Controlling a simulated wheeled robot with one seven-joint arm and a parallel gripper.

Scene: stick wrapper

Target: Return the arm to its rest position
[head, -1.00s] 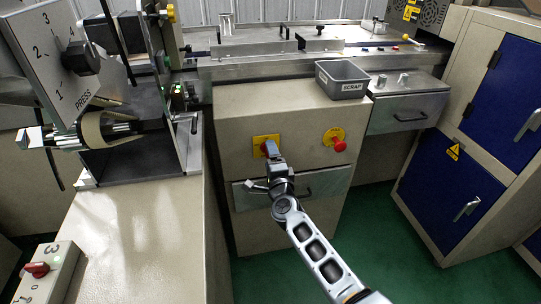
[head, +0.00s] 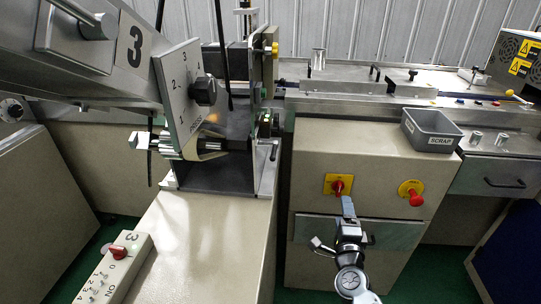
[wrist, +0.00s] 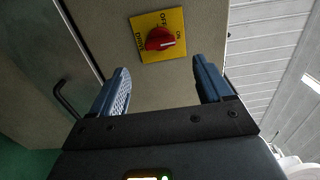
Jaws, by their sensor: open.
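My gripper (head: 347,208) is at the front of the beige machine cabinet, just below a red rotary switch (head: 338,187) on a yellow plate. In the wrist view my gripper (wrist: 160,76) has its two blue fingers wide apart with nothing between them. The red switch (wrist: 160,39) shows beyond the fingertips, clear of both fingers. My arm reaches up from the bottom of the head view. How far the fingertips are from the panel is hard to tell.
A red emergency button (head: 415,194) sits right of the switch. A drawer (head: 310,230) with a handle lies behind my gripper. A grey SCRAP bin (head: 432,131) stands above. The press dial (head: 190,95) and a control box (head: 113,268) are at left.

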